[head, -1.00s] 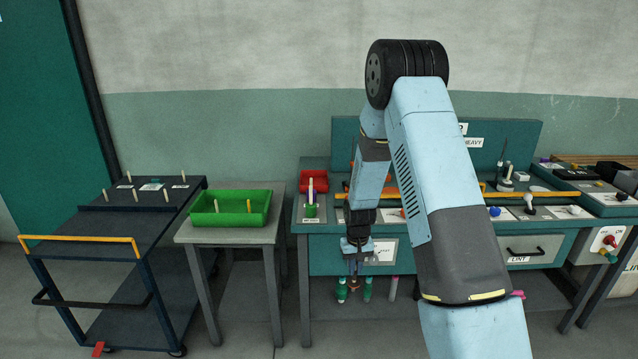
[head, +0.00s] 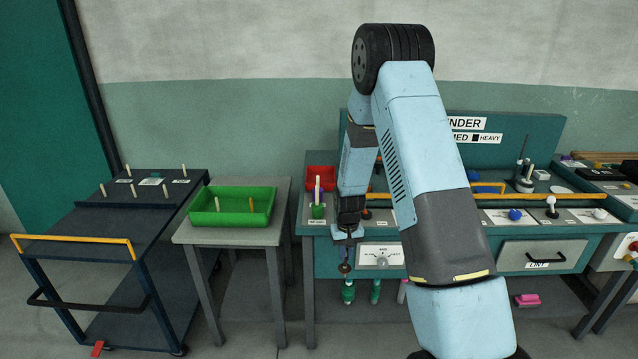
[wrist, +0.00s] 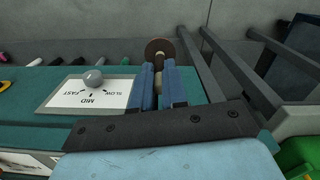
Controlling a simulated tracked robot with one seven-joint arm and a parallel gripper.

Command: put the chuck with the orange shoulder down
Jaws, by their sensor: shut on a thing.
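My gripper (head: 346,243) hangs in front of the bench's left part. In the wrist view its blue fingers (wrist: 160,85) are shut on a chuck (wrist: 160,47), which shows a brown disc at its end and a pale part between the fingers. In the head view the held chuck (head: 345,267) is small and dark below my gripper, clear of the bench front. I cannot make out an orange shoulder on it.
A green tray (head: 205,216) with a pale peg and an orange peg stands on a grey side table (head: 185,234). Left of it is a dark trolley (head: 70,218) with several upright pegs. The bench (head: 330,262) has a red bin (head: 320,172) and a speed dial (wrist: 93,78).

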